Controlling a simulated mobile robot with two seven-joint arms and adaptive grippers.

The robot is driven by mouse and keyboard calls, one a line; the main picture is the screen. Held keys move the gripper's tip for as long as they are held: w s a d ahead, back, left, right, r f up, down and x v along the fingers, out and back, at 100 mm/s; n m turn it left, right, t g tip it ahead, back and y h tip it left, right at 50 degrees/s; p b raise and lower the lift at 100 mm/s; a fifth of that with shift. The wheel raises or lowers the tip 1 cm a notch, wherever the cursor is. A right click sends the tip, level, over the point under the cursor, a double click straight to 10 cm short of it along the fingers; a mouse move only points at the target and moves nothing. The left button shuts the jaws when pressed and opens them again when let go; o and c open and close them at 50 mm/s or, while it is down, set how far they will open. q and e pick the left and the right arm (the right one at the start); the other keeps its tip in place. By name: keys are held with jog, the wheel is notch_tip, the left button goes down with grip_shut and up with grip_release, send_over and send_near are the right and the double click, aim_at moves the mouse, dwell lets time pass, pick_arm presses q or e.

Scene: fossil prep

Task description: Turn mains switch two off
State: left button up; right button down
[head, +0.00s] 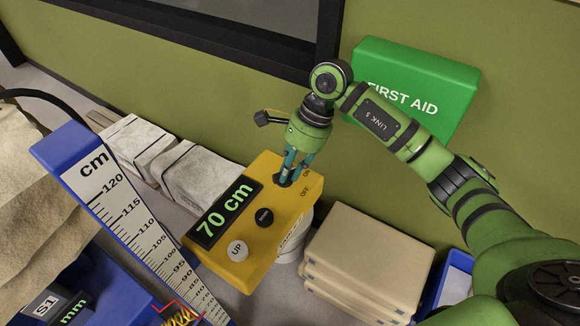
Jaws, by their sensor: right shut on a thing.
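A yellow control box (268,262) stands in the middle of the head view. It has a display (225,212) reading 70 cm, a white UP button (237,251), a dark button (264,217) and the words ON and OFF at its upper right corner. A small dark switch (282,181) sits beside those words, mostly hidden by my fingers. No label naming it mains switch two shows. My right gripper (293,170) points down at the box and is shut on this switch. The switch's exact position is hard to tell. My left gripper is out of view.
A green first aid box (436,84) is on the wall behind my right arm. A blue measuring scale (60,150) stands left of the control box. Wrapped blocks (195,180) lie behind it, and stacked beige slabs (365,255) lie to its right.

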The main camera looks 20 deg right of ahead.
jog(key=shift+s+f+m+t+b, duration=0.15)
jog(key=shift+m+t+b, duration=0.65)
jog(key=shift+m+b, duration=1.1)
jog(key=m+b, duration=0.1)
jog(key=m+t+b, duration=0.1)
jog(key=m, duration=0.1)
jog(key=m+b, duration=0.1)
jog(key=m, duration=0.1)
jog(key=shift+s+a+t+h+b, duration=0.2)
jog(key=shift+a+t+h+b, duration=0.1)
jog(key=shift+t+h, duration=0.1)
jog(key=shift+a+r+m+t+h+b, duration=0.15)
jog(key=shift+m+t+h+b, duration=0.25)
jog(key=shift+m+b, duration=0.85)
jog(key=shift+r+m+p, duration=0.1)
jog(key=shift+m+p, duration=0.2)
jog(key=shift+m, duration=0.15)
jog(key=c, duration=1.1)
grip_release()
jog(key=shift+s+r, duration=0.1)
jog(key=v, duration=1.1)
jog(key=shift+r, duration=0.35)
